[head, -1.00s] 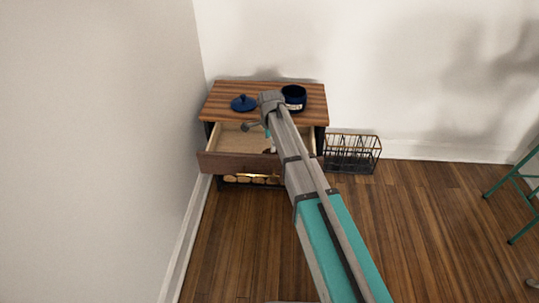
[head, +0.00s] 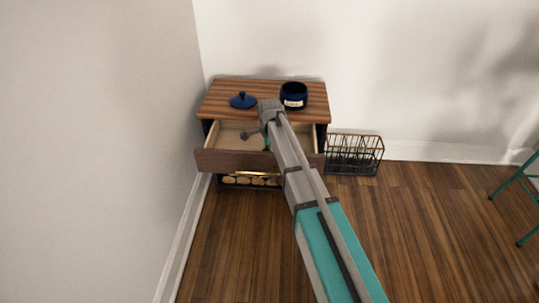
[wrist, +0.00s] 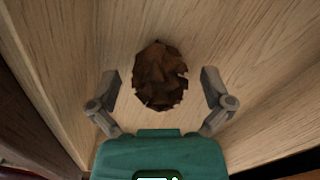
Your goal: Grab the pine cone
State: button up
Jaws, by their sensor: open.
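The brown pine cone (wrist: 160,75) lies on the light wooden floor of the open drawer (wrist: 225,35) in the wrist view. My gripper (wrist: 162,88) is open, with one finger on each side of the pine cone and a gap on both sides. In the head view my arm reaches into the drawer (head: 225,160) of a small wooden-topped cabinet (head: 225,97). The pine cone and the fingertips are hidden there behind my arm.
A blue lid (head: 243,101) and an open blue jar (head: 293,96) stand on the cabinet top. A wire basket (head: 354,155) is on the floor at the right. The wall (head: 110,120) is close on the left.

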dwell(0.5)
jog(key=c, duration=0.9)
